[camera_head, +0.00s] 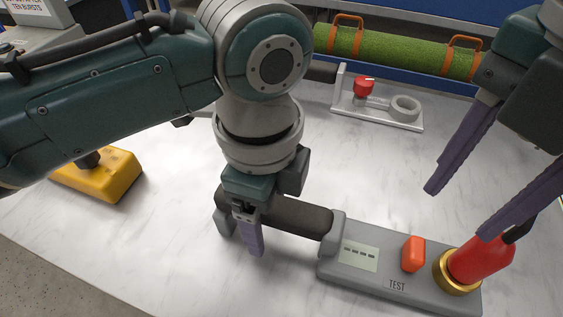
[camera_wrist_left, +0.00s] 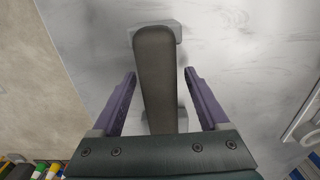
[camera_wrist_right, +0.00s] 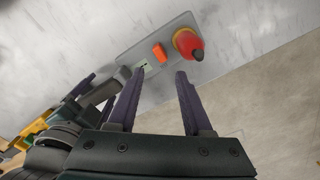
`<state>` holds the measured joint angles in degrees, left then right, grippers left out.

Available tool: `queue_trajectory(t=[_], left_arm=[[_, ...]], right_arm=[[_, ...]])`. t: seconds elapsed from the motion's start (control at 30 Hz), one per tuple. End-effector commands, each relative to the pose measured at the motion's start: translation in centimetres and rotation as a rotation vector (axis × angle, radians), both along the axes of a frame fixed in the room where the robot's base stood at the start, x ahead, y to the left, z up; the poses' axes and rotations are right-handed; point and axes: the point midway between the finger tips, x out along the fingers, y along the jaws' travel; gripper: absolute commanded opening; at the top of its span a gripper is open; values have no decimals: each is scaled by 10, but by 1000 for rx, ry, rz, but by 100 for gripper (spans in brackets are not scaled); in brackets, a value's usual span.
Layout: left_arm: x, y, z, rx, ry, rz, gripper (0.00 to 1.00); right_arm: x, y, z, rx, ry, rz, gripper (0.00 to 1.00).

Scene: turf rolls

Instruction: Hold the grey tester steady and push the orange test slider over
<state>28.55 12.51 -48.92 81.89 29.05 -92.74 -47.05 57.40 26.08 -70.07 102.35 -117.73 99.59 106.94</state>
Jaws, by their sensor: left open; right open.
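The grey tester (camera_head: 345,268) lies on the white table, marked TEST, with a dark handle bar (camera_head: 290,215) reaching out to its left. The orange test slider (camera_head: 413,254) stands up on the tester's top, left of a red plug in a brass ring (camera_head: 457,285). My left gripper (camera_head: 250,235) is over the handle; in the left wrist view the open fingers (camera_wrist_left: 160,100) stand either side of the handle (camera_wrist_left: 156,75), with gaps. My right gripper (camera_head: 480,210) is open and empty above and right of the tester; the slider (camera_wrist_right: 159,53) also shows in the right wrist view.
A white stand with a red knob and a grey ring (camera_head: 378,112) is at the back. A green turf roll (camera_head: 395,52) with orange straps lies behind it. A yellow box (camera_head: 98,178) is at the left. The table between them is clear.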

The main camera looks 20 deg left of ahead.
Motion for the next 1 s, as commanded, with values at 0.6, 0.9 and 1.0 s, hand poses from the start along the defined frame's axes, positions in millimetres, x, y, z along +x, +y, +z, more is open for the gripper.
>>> queue_trajectory(t=[0.6,0.9,1.0], left_arm=[[0,0,0,0,0,0,35],[0,0,0,0,0,1,1],[0,0,0,0,0,1,0]], right_arm=[[0,0,0,0,0,0,50],[0,0,0,0,0,0,50],[0,0,0,0,0,0,50]])
